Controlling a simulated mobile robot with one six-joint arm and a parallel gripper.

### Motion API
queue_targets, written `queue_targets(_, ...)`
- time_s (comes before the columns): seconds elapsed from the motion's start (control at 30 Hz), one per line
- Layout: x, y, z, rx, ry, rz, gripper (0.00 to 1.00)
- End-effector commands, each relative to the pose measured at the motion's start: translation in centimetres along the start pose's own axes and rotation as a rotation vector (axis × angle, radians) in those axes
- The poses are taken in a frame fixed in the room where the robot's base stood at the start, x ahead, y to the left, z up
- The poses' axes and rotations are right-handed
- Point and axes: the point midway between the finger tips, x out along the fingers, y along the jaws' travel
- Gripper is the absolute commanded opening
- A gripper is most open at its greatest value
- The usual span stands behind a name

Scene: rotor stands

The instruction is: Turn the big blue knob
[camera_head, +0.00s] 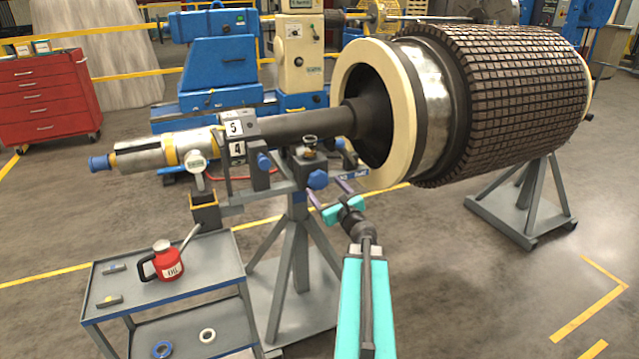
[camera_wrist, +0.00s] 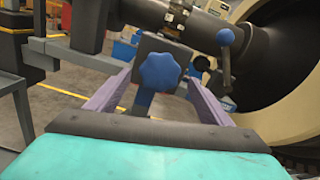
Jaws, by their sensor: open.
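The big blue knob (camera_head: 318,180) is a lobed knob on the grey rotor stand, below the shaft. In the wrist view the knob (camera_wrist: 160,71) faces the camera, near the middle of the picture. My gripper (camera_head: 328,190) is open, with its two purple fingers pointing at the stand. In the wrist view one finger lies to the left of the knob and one to the right, with visible gaps on both sides. The knob appears ahead of or between the fingertips; I cannot tell the exact depth. No contact shows.
A smaller blue knob (camera_head: 264,160) sits farther left on the stand. A blue ball-ended lever (camera_wrist: 225,38) stands to the right of the knob. The rotor (camera_head: 520,95) hangs above right. A grey cart (camera_head: 215,285) with a red oil can (camera_head: 168,262) stands left. The right foreground floor is clear.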

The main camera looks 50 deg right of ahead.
Motion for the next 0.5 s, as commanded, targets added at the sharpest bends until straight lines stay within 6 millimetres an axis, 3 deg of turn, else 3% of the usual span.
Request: queue_targets(0.5, 4.5, -0.1, 0.0, 0.001, 0.0, 0.0, 0.74)
